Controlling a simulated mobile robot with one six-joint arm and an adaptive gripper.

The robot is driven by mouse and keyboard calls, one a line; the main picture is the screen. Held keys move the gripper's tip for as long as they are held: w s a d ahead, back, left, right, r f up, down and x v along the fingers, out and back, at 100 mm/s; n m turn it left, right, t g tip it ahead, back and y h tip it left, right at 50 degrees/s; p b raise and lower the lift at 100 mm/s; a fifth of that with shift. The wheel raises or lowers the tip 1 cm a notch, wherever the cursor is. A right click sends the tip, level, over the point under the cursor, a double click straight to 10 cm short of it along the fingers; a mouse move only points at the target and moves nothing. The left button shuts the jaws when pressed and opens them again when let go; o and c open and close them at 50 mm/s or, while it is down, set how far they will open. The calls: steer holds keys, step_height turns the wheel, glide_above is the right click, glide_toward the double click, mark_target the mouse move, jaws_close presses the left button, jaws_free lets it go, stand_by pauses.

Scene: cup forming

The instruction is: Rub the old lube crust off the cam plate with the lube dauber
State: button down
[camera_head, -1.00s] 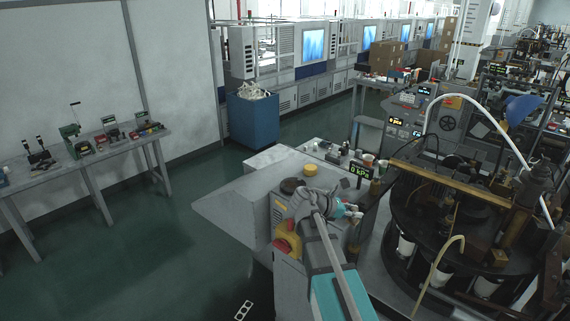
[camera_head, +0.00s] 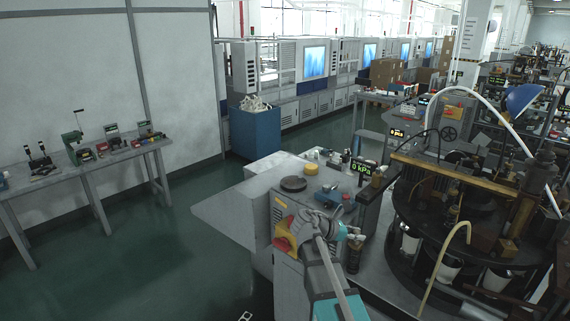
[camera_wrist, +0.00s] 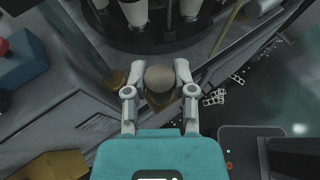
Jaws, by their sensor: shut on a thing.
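My gripper (camera_wrist: 156,90) is shut on a short round thing with a brownish-tan top (camera_wrist: 160,77), which I take for the lube dauber. Its lower part is hidden beneath the top. In the head view my gripper (camera_head: 357,236) is beside the machine's front edge, and a dark cylinder (camera_head: 353,259) shows just below the fingers. I cannot pick out the cam plate or any lube crust with certainty; it may be among the dark parts of the round machine.
The dark round machine table (camera_head: 398,262) with white cups (camera_head: 410,242) stands close right of my gripper. A grey cabinet top on the left carries a dark disc (camera_head: 293,184) and a blue box (camera_head: 328,197). A side bench (camera_head: 90,165) stands left; the green floor between is clear.

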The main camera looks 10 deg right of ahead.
step_height(320, 180, down, 10)
steer(key=b, duration=0.8)
steer(key=shift+b, duration=0.35)
steer(key=shift+s, duration=0.1)
